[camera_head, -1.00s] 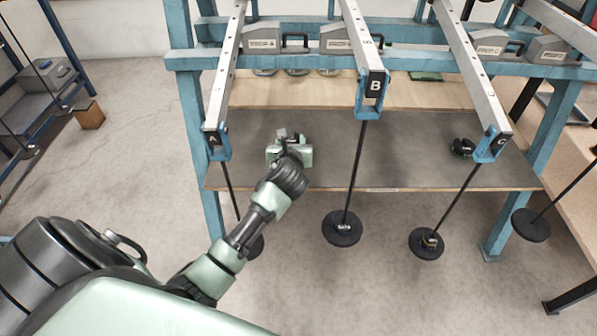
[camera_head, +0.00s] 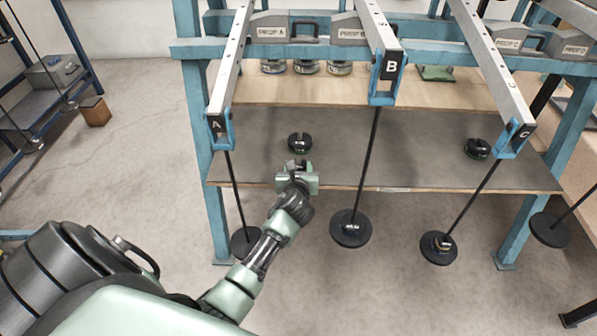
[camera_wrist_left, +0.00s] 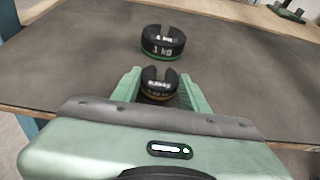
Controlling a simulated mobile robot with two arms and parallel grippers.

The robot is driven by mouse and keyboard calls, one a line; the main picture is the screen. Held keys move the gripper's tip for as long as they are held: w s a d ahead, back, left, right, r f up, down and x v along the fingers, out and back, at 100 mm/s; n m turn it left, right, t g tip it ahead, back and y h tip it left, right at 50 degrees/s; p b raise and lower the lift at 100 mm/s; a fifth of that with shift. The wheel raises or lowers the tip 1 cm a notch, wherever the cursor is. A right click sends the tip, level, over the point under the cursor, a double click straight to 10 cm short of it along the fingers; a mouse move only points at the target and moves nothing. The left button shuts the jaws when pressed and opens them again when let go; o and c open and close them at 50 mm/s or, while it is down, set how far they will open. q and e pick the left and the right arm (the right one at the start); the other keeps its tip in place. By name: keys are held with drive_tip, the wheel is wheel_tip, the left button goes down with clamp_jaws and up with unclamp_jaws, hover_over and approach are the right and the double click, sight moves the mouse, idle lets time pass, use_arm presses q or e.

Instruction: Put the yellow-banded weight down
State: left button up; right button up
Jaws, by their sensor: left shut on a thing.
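The yellow-banded weight (camera_wrist_left: 159,84) is a small black slotted disc between the fingers of my left gripper (camera_wrist_left: 160,92) in the left wrist view. The gripper is shut on it. In the head view my left gripper (camera_head: 297,180) is near the front edge of the grey lower shelf (camera_head: 380,150), and the weight (camera_head: 297,165) shows only partly. I cannot tell whether the weight touches the shelf. A black 1 kg weight with a green band (camera_head: 299,142) stands on the shelf just behind it, apart from it; it also shows in the left wrist view (camera_wrist_left: 163,42). My right gripper is not in view.
Lever beams A (camera_head: 218,124), B (camera_head: 390,66) and C (camera_head: 522,132) reach forward overhead, with hanging rods and discs in front of the shelf. Another black weight (camera_head: 477,148) sits at the shelf's right. The shelf's middle is bare.

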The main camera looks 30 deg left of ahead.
use_arm(q)
drive_tip(key=shift+f, duration=0.1)
drive_tip(key=shift+f, duration=0.1)
drive_tip(key=o, duration=1.4)
